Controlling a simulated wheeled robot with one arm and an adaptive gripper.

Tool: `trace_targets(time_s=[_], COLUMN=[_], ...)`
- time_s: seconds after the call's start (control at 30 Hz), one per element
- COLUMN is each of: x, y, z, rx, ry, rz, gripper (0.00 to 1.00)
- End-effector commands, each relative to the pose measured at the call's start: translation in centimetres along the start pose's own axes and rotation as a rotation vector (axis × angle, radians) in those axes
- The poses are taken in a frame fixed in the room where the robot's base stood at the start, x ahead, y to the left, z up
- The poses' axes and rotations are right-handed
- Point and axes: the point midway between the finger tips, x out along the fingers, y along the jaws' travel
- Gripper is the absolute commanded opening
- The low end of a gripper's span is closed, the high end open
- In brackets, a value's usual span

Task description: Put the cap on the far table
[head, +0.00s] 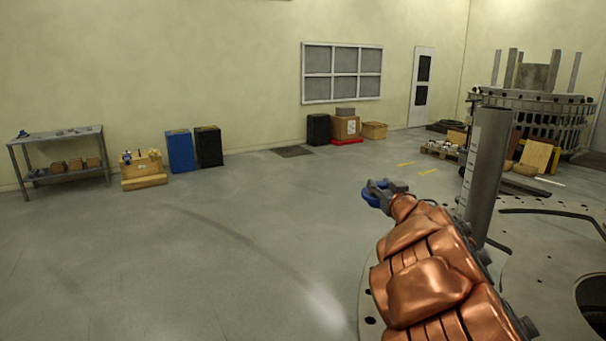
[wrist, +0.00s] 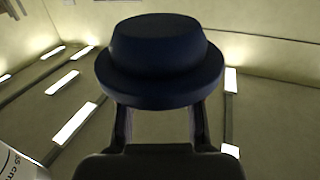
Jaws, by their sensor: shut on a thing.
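My gripper (head: 384,190) is shut on a blue cap (wrist: 160,60), holding it in the air at the end of my copper-coloured arm. In the wrist view the cap is dark blue, with a wide rim and a narrower top, and the two fingers meet it from below. In the head view the cap (head: 374,196) shows as a blue ring partly hidden by the fingers. A grey metal table (head: 58,134) stands far off at the left wall, well apart from my gripper. Small items lie on its top, including a small blue one at its left end.
A grey post (head: 484,175) rises close to the right of my arm from a round plate (head: 540,255). A wooden box (head: 143,170), a blue bin (head: 181,151) and a black bin (head: 209,147) stand right of the table. The floor (head: 210,260) between is clear.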

Motion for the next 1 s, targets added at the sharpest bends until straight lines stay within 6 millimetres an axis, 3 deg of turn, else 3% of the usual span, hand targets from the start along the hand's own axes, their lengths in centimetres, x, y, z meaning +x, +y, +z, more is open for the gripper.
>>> trace_targets(time_s=[0.2, 0.43, 0.6, 1.0], x=[0.2, -0.3, -0.5, -0.6], y=[-1.4, -2.1, -2.4, -2.3], z=[5.1, 8.9, 10.0, 10.1], rx=[0.000, 0.002, 0.001, 0.004], ry=[-0.003, 0.000, 0.004, 0.007], rz=[0.075, 0.140, 0.163, 0.171], gripper=[0.00, 0.00, 0.00, 0.00])
